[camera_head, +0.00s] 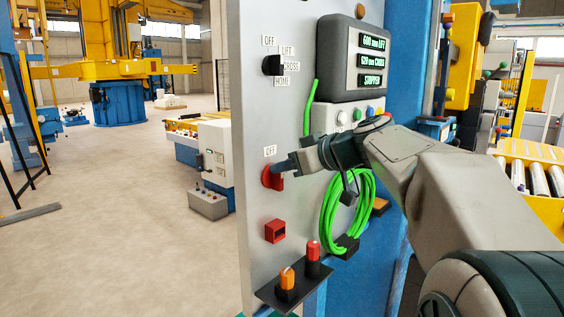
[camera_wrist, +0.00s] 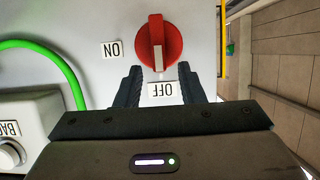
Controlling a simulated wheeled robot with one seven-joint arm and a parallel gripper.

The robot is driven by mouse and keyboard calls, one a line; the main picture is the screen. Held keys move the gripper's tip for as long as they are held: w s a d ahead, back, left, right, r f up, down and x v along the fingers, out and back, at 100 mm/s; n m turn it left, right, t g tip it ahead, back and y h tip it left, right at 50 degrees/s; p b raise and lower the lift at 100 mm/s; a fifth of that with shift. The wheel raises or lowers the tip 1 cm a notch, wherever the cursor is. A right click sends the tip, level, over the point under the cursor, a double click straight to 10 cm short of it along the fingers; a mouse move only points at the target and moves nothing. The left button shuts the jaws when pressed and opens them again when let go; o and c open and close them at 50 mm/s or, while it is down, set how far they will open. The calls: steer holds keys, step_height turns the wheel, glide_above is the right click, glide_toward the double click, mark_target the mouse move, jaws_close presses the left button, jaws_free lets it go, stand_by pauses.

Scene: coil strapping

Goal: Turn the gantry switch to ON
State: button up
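The gantry switch appears to be the red rotary knob (camera_head: 273,178) on the grey panel, below an OFF label (camera_head: 270,151). In the wrist view the knob (camera_wrist: 159,30) has a white mark that points at the OFF label (camera_wrist: 160,90); the ON label (camera_wrist: 112,49) is to its left. My gripper (camera_wrist: 160,68) is open, with a finger on either side of the OFF label and the tips close to the knob's near edge. In the head view my gripper (camera_head: 284,166) reaches the knob from the right; contact cannot be told.
A black selector (camera_head: 272,66) with OFF, LIFT, CROSS and HOME labels sits above. A display box (camera_head: 352,60) and a coiled green cable (camera_head: 347,215) are to the right. Below are a red square part (camera_head: 275,231) and a ledge (camera_head: 268,294) with orange and red lamps.

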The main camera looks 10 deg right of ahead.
steer(key=shift+x, duration=0.85)
steer(key=shift+s, duration=0.1)
jaws_close()
steer(key=shift+d, duration=0.1)
steer(key=shift+w+d+f+m+g+y+b, duration=0.25)
steer(key=shift+d+f+m+y+b, duration=0.35)
steer(key=shift+m+y, duration=1.15)
steer(key=shift+w+d+f+m+g+y+b, duration=0.2)
steer(key=shift+w+f+m+y+b, duration=0.45)
steer(key=shift+m, duration=2.05)
steer(key=shift+w+d+f+m+g+y+b, duration=0.15)
steer(key=shift+d+f+m+y+b, duration=0.3)
steer(key=shift+m+y+b, duration=1.25)
steer(key=shift+s+m+h+p, duration=0.1)
steer(key=shift+m+h+p, duration=0.2)
steer(key=shift+m+p, duration=0.45)
